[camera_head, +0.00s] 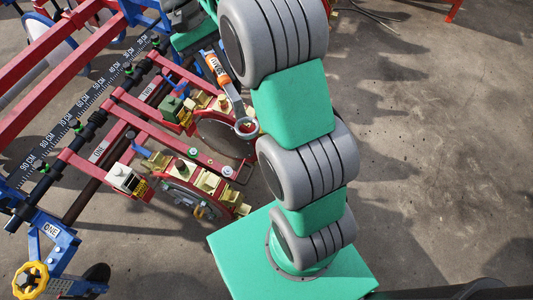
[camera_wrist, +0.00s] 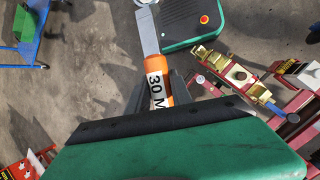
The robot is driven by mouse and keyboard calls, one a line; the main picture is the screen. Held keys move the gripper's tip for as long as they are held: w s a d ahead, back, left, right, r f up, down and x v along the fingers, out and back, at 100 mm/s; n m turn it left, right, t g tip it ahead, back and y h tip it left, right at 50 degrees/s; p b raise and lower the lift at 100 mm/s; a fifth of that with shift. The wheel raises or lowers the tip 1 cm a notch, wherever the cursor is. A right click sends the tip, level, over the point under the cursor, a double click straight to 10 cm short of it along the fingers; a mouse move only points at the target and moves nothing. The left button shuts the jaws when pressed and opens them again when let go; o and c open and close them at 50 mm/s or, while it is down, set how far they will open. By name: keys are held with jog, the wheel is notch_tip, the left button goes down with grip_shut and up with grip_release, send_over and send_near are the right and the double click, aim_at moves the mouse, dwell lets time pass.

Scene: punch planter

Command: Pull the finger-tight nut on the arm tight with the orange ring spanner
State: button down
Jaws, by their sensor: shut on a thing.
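The orange ring spanner (camera_head: 218,69) has an orange handle marked 30 and a flat grey shank. In the head view its ring (camera_head: 246,127) lies over the inner edge of a round disc beside the red arms, with red showing through it. I cannot tell whether it is around a nut. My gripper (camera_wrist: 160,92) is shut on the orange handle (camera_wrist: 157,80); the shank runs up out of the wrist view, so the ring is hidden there. A silver nut or bolt head (camera_head: 228,171) shows on the lower red arm (camera_head: 180,143). I cannot tell which nut is finger-tight.
The red planter frame with a centimetre scale bar (camera_head: 85,100) fills the left. Row units with brass-coloured blocks (camera_head: 208,182) and discs stand close below the spanner. A yellow handwheel (camera_head: 30,280) is at bottom left. Bare concrete (camera_head: 440,130) lies open on the right.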

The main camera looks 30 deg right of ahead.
jog(key=s+d+f+m+t+y+b, duration=0.1)
jog(key=f+m, duration=0.6)
jog(key=f, duration=0.8)
jog(key=s+d+f+m+t+y+b, duration=0.2)
jog(key=d+f+m+y+b, duration=0.4)
jog(key=f, duration=1)
jog(key=s+d+f+m+t+y+b, duration=0.2)
jog(key=f+m+b, duration=0.5)
jog(key=f, duration=0.8)
jog(key=d+m+t+y, duration=0.1)
jog(key=d+t, duration=0.1)
jog(key=d, duration=0.1)
jog(key=shift+s+f, duration=0.2)
jog(key=shift+f, duration=0.1)
jog(key=f+b, duration=0.1)
jog(key=w+f+b, duration=0.1)
jog(key=b, duration=0.1)
jog(key=a+f+b, duration=0.1)
jog(key=shift+w+f+b, duration=0.15)
jog(key=shift+f+b, duration=0.15)
jog(key=shift+f, duration=0.05)
jog(key=shift+f, duration=0.1)
jog(key=shift+p, duration=1.55)
